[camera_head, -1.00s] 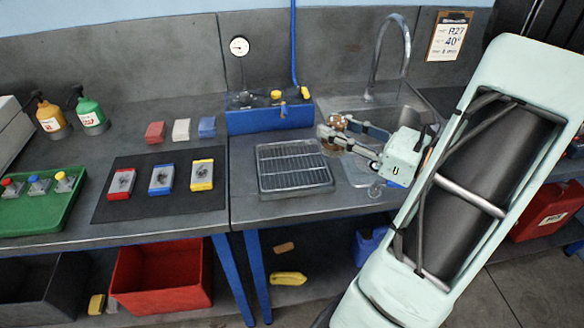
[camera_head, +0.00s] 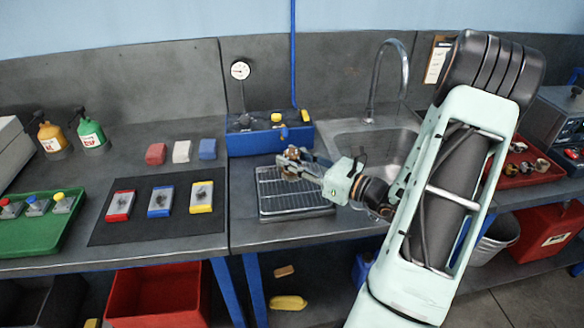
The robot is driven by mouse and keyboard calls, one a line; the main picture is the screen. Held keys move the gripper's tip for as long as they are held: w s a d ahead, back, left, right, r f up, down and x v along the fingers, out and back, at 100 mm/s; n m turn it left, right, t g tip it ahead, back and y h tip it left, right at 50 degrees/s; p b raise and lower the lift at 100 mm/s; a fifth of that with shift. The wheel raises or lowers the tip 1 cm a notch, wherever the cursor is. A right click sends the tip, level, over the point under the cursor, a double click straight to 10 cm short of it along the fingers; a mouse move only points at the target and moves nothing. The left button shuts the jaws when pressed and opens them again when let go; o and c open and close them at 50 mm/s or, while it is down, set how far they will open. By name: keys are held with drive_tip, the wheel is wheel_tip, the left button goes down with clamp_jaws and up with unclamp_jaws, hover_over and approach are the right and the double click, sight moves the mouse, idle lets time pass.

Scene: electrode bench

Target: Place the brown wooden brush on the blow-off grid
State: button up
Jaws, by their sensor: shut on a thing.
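My gripper (camera_head: 292,166) is shut on a small brown thing, which I take to be the brown wooden brush (camera_head: 290,157). The fingers hide part of it, so its full shape does not show. The blow-off grid (camera_head: 281,206) is a metal wire rack on a dark tray on the bench, left of the sink. I cannot tell whether the brush touches the wires.
A blue box (camera_head: 254,141) with a yellow knob stands behind the grid. The sink (camera_head: 345,137) with its tall tap (camera_head: 374,75) is at the right. The grid's front and left are clear.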

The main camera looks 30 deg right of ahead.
drive_tip(key=shift+f, duration=1.55)
drive_tip(key=shift+f, duration=0.2)
drive_tip(key=o, duration=1.1)
drive_tip(key=shift+o, duration=0.2)
drive_tip(key=shift+r, duration=0.3)
drive_tip(key=b+v, duration=0.1)
drive_tip(key=v, duration=1)
drive_tip(key=shift+s+d, duration=0.1)
drive_tip(key=shift+s, duration=0.05)
drive_tip(key=shift+s+d, duration=0.1)
drive_tip(key=shift+s, duration=0.2)
